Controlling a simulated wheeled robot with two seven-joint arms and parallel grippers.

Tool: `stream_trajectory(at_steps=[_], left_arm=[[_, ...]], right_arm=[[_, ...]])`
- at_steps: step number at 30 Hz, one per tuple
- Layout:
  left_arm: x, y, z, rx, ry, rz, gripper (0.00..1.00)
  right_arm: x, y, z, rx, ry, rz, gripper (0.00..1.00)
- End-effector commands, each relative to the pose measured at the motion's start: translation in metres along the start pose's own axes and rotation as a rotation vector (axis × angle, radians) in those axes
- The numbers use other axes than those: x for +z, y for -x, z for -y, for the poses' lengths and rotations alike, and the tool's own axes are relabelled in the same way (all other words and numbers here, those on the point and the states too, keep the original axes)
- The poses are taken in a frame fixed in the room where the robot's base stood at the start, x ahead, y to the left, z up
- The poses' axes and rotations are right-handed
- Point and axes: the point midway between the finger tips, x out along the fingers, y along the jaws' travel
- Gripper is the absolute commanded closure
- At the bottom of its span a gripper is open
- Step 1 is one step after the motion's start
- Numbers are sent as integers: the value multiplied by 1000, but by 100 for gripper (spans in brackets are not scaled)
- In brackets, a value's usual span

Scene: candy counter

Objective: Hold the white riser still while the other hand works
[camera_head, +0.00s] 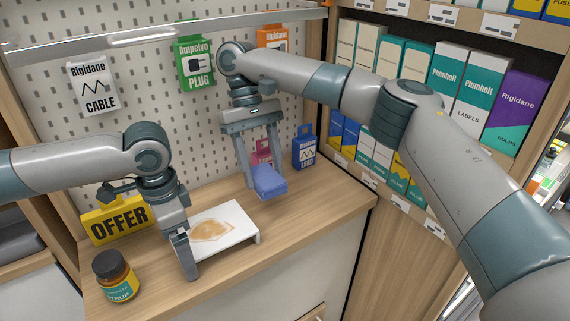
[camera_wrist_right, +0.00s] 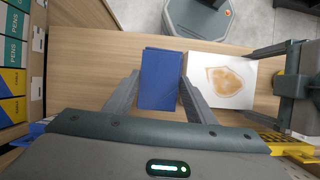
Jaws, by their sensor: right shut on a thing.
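The white riser (camera_head: 242,232) stands on the wooden counter with a brown stain (camera_head: 213,230) on its top. It also shows in the right wrist view (camera_wrist_right: 205,63). My left gripper (camera_head: 188,262) is at the riser's left edge, fingers pointing down; the head view shows it nearly edge-on, and I cannot tell whether it grips the riser. My right gripper (camera_head: 264,178) is shut on a blue block (camera_head: 269,184), perhaps a sponge, to the right of and behind the riser. The block also shows between the fingers in the right wrist view (camera_wrist_right: 160,78).
A dark-lidded syrup jar (camera_head: 116,277) stands at the front left. A yellow OFFER sign (camera_head: 117,221) stands behind my left gripper. A blue box (camera_head: 305,150) and a pink package (camera_head: 262,152) are at the back by the pegboard. The counter right of the riser is clear.

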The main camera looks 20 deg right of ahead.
Motion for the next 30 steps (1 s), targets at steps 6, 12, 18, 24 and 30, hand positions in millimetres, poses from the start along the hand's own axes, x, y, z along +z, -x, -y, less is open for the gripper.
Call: stream_trajectory(at_steps=[6,12,18,24,30], left_arm=[[0,0,0,0,0,0,27],[0,0,0,0,0,0,27],[0,0,0,0,0,0,27],[0,0,0,0,0,0,27],[0,0,0,1,-1,0,27]], right_arm=[[-5,4,36,-118,-279,-1,75],[-7,8,67,-223,-530,-2,75],[-8,14,98,-323,-770,-3,75],[-8,19,123,-402,-964,-4,75],[-4,30,147,-433,-1035,-4,75]])
